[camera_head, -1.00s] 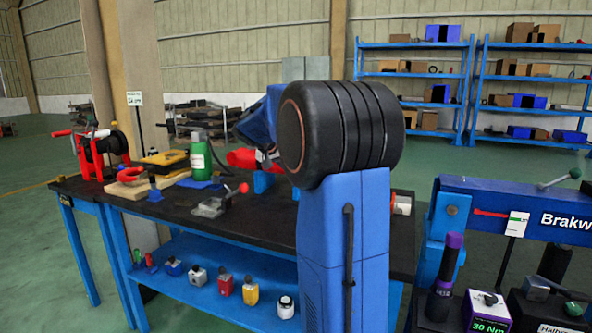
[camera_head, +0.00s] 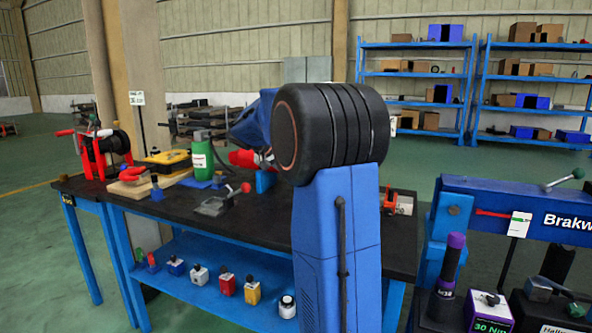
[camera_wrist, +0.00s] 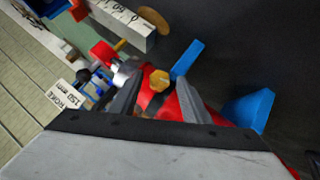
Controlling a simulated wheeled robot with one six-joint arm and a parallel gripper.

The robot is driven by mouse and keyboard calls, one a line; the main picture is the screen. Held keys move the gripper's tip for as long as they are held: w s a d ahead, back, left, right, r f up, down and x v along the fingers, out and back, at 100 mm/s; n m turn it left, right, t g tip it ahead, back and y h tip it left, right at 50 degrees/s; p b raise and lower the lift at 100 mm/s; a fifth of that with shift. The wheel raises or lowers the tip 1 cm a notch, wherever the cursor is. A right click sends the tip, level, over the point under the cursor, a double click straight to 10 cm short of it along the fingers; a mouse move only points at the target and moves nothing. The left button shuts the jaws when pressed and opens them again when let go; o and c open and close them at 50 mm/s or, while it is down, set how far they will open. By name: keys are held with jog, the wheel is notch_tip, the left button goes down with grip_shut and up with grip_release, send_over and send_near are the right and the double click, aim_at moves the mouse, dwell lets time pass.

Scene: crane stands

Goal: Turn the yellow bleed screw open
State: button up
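The yellow bleed screw (camera_wrist: 159,80) shows in the wrist view as a small yellow head on a red body (camera_wrist: 164,104). My gripper (camera_wrist: 161,86) has its two grey fingers apart, one on each side of the yellow head. I cannot tell whether either finger touches it. In the head view the red body (camera_head: 243,158) shows partly on the dark workbench (camera_head: 285,222), beside my arm. My arm hides the screw and my gripper there.
Blue supports (camera_wrist: 187,60) (camera_wrist: 250,110) stand near the red body, and a white marked block (camera_wrist: 125,18) lies beyond. On the bench are a green bottle (camera_head: 202,155), a red-handled clamp (camera_head: 220,202) and a red reel (camera_head: 97,150). A Brakw-labelled stand (camera_head: 515,215) is at right.

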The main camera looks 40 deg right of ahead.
jog(key=shift+a+r, duration=0.1)
jog(key=shift+r, duration=0.05)
jog(key=v, duration=1.7)
jog(key=shift+s+a, duration=0.1)
jog(key=s+a+f+n+t+y, duration=0.2)
jog(key=s+a+f+n+y, duration=0.3)
jog(key=s+a+f, duration=0.8)
jog(key=s+a+f+n+t+y, duration=0.3)
jog(key=s+a+f+n+y, duration=0.2)
jog(key=s+a+f, duration=0.9)
jog(key=s+f+n, duration=0.1)
jog(key=s, duration=0.3)
jog(key=shift+s+a+t, duration=0.15)
jog(key=shift+t, duration=0.15)
jog(key=shift+c, duration=0.6)
